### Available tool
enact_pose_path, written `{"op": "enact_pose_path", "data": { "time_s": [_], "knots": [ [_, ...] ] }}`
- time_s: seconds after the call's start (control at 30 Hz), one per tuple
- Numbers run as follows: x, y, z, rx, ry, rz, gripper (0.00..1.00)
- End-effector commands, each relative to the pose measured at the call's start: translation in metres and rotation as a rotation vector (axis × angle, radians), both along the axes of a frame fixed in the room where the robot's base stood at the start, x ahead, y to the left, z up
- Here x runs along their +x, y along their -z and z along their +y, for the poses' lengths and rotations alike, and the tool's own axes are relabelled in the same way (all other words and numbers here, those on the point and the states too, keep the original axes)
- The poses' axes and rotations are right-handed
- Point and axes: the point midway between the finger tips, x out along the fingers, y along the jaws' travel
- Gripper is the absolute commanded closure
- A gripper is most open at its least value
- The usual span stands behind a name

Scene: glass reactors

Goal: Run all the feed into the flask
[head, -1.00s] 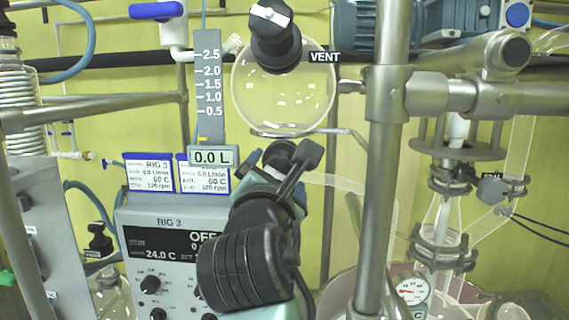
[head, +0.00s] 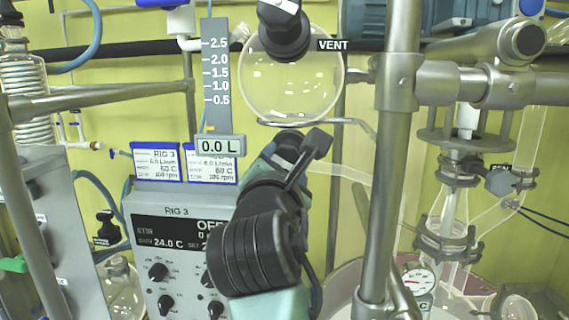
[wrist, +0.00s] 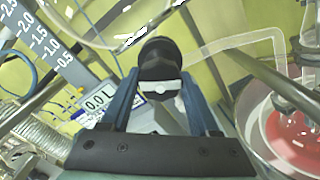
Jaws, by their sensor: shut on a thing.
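My gripper (wrist: 160,92) is shut on a black knob (wrist: 158,60) with a white mark on its face, in the wrist view. In the head view my own arm hides this grip, below the round glass vessel (head: 292,88). The vessel is clear, and I make out no liquid in it. Its level scale (head: 216,75) has a yellow marker at the very bottom, and the readout (head: 220,146) says 0.0 L. A glass flask with red contents (wrist: 295,138) stands at the right in the wrist view.
A black knob labelled VENT (head: 284,30) sits atop the round vessel. The RIG 3 control box (head: 150,220) reads OFF and 24.0 C. A steel post (head: 388,170) stands close right of my arm. Glass tubing and clamps (head: 450,240) are further right.

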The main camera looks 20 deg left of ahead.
Motion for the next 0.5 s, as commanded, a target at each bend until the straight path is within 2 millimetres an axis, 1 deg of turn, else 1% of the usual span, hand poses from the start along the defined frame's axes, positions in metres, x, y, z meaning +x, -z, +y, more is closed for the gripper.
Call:
{"op": "enact_pose_path", "data": {
  "time_s": [0.27, 0.5],
  "knots": [
    [0.0000, 0.0009, 0.0004, 0.110, -0.001, 0.032, 0.94],
    [-0.0002, 0.0006, 0.0010, 0.304, -0.001, 0.087, 0.94]
  ]
}}
